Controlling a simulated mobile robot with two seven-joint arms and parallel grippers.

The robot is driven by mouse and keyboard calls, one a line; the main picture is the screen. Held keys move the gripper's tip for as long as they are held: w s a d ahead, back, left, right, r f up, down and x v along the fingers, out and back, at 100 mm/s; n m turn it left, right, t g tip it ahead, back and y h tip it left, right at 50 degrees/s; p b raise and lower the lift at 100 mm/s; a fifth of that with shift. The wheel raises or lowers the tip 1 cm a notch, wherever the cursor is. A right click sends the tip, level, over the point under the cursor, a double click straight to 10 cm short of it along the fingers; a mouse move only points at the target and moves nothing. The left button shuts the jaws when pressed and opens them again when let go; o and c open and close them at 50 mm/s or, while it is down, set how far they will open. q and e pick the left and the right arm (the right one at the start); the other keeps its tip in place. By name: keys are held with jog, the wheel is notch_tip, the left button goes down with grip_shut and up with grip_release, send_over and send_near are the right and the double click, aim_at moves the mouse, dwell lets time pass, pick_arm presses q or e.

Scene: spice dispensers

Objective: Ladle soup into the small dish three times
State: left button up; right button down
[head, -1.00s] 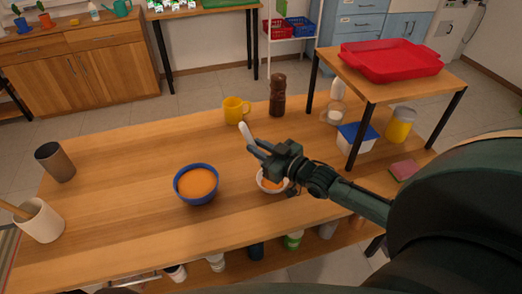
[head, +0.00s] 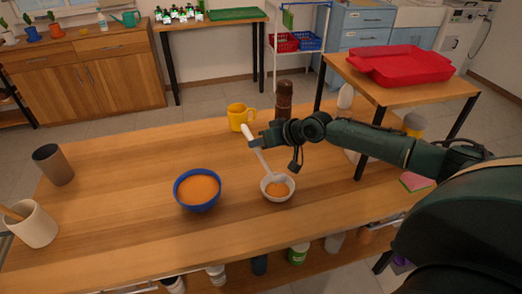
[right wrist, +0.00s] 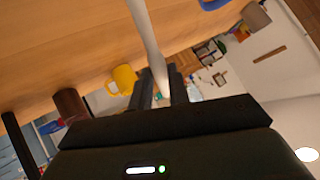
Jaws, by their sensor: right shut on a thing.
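A blue bowl (head: 197,190) of orange soup stands on the wooden table. To its right is the small white dish (head: 277,187), with orange soup in it. My right gripper (head: 256,139) is above and behind the small dish, shut on the white handle of the ladle (head: 258,152). The ladle slants down to the right, and its lower end is in or just over the dish; I cannot tell whether it touches. In the right wrist view the ladle handle (right wrist: 147,40) runs up from between the fingers. My left gripper is not in view.
A yellow mug (head: 240,117) and a brown pepper mill (head: 284,101) stand behind the ladle. A raised shelf with a red tray (head: 400,66) is at right. A beige crock (head: 32,224) and a brown cup (head: 53,164) stand at left. The table's front is clear.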

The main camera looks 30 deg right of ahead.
pick_arm(q)
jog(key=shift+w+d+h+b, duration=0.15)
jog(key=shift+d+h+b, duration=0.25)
jog(key=shift+b, duration=0.3)
pick_arm(e)
jog(key=w+f+g, duration=0.1)
jog(key=w+f+m+g, duration=0.1)
jog(key=g, duration=0.1)
jog(key=shift+d+f+y, duration=0.25)
jog(key=shift+d+y, duration=0.05)
jog(key=shift+y, duration=0.1)
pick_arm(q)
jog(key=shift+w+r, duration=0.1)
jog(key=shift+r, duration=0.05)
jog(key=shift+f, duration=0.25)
